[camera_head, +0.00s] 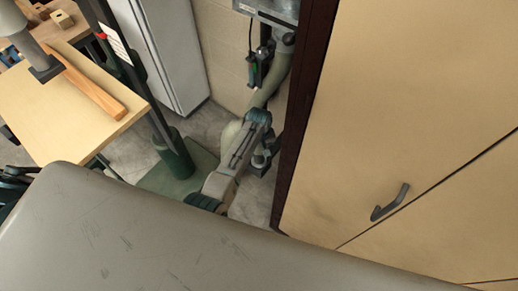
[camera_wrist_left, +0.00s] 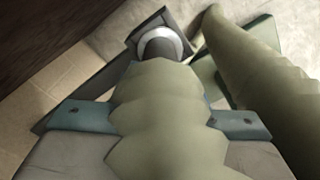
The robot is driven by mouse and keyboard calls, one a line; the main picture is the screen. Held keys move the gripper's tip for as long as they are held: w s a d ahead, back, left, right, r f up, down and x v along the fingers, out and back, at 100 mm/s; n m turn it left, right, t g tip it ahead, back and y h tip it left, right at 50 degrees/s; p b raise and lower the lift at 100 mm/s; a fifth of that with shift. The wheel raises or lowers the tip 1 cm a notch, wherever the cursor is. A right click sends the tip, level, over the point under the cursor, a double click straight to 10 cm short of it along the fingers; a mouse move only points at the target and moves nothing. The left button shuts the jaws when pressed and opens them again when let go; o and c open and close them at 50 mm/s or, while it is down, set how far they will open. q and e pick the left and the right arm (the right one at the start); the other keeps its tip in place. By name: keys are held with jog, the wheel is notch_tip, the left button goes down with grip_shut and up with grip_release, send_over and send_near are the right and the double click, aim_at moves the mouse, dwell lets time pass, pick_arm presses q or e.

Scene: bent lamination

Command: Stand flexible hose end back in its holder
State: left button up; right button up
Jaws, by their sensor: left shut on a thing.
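The pale green flexible hose (camera_head: 268,90) comes down from a grey pipe beside the dark door frame. My left gripper (camera_head: 258,118) is shut on the hose near its end, with a teal finger on each side. In the left wrist view the gripped hose (camera_wrist_left: 165,105) fills the middle, between the fingertips of my left gripper (camera_wrist_left: 165,118). Its dark end points into or over a pale ring in a dark square holder (camera_wrist_left: 143,24); I cannot tell how deep it sits. The holder (camera_head: 262,160) is partly hidden behind my arm in the head view. My right gripper is not in view.
A tan cabinet with a dark handle (camera_head: 390,203) stands at right, close to the hose. A white cabinet (camera_head: 172,50), a green-based post (camera_head: 174,155) and a wooden worktable (camera_head: 62,115) stand at left. A grey surface (camera_head: 170,245) fills the bottom. Another hose stretch (camera_wrist_left: 262,90) passes at right.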

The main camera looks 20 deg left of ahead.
pick_arm(q)
jog(key=o, duration=1)
jog(key=shift+f, duration=0.15)
jog(key=shift+c, duration=0.2)
notch_tip(320, 180, up, 11)
jog(key=shift+f+b, duration=0.1)
jog(key=shift+b, duration=0.45)
